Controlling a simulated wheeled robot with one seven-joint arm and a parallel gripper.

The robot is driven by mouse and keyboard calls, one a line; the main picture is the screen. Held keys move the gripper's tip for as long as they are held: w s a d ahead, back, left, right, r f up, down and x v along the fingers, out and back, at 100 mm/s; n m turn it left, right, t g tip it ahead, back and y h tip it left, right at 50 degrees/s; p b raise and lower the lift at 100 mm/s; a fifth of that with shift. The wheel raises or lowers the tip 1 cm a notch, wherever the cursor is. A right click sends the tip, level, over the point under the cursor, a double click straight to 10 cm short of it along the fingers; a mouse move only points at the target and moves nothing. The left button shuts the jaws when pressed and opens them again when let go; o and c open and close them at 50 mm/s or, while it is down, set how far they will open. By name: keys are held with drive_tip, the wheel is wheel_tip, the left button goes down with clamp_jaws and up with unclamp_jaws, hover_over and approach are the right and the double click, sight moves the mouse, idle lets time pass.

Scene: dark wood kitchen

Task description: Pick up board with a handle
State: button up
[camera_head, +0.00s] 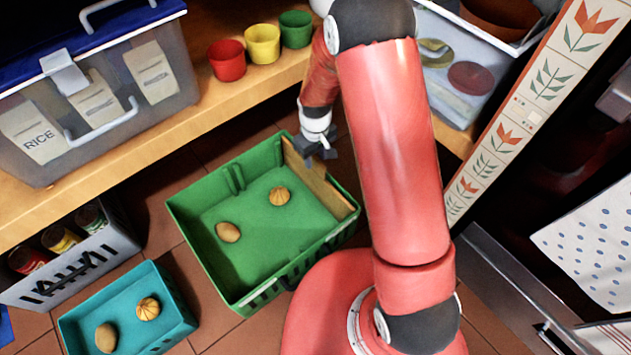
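A wooden board (318,182) stands on edge inside the green crate (203,247), leaning along its right wall. Its face and long top edge show; I cannot make out a handle on it. My gripper (318,153) is a small dark shape just above the board's upper part, at the crate's back right corner. The fingers are too small and dark to tell whether they are open or shut, or whether they touch the board. My red arm passes to the right of the crate and hides part of the shelf behind.
Two round brown items (228,232) lie on the crate floor. A teal bin (180,300) and a grey crate of cans (110,255) stand at left. The wooden shelf (190,125) behind carries a rice box (160,60) and red, yellow and green cups (262,43).

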drive_tip(key=shift+f, duration=0.55)
clamp_jaws()
idle(1.0)
